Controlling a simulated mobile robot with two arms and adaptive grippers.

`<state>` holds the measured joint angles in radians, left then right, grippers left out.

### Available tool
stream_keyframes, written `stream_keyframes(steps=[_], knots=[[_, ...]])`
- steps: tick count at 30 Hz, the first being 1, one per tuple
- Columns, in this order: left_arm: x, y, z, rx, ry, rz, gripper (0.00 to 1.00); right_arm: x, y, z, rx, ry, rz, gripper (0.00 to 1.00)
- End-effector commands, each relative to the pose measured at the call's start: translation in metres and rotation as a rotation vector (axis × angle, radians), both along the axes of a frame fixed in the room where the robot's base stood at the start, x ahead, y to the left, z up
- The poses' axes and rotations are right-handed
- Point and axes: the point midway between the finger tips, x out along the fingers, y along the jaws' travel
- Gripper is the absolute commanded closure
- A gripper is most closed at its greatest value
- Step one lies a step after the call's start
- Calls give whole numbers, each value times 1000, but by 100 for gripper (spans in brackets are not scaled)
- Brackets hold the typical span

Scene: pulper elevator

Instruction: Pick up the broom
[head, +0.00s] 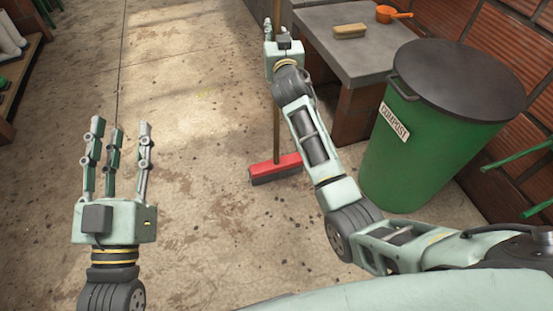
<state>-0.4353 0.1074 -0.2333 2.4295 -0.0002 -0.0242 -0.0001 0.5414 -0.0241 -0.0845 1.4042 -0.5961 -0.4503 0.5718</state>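The broom has a red head with dark bristles (275,168) on the floor and a thin wooden handle (277,130) rising steeply from it. The handle passes behind my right gripper and arm and shows again above them. My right gripper (276,30) overlaps the upper handle beside the grey table. Its fingers are partly hidden, so I cannot tell whether they are closed around the handle. My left gripper (130,126) is open and empty at the left, fingers extended and apart, well away from the broom.
A grey-topped brick table (345,52) stands right of the broom, holding a brush (350,31) and an orange scoop (388,13). A green compost bin (415,150) with a dark lid stands close to my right arm. Shelving (20,75) is at far left. The middle floor is clear.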

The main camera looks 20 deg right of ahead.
Motion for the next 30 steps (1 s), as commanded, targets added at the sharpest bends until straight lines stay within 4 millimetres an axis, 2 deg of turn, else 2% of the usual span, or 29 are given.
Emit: stream_keyframes(steps=[1, 7, 30], knots=[[0, 0, 0, 0, 0, 0, 62, 0, 0, 0, 0, 0, 0, 84], [0, 0, 0, 0, 1, 0, 62, 0, 0, 0, 0, 0, 0, 100], [0, 0, 0, 1, 3, 0, 62, 0, 0, 4, -1, -7, 1, 100]])
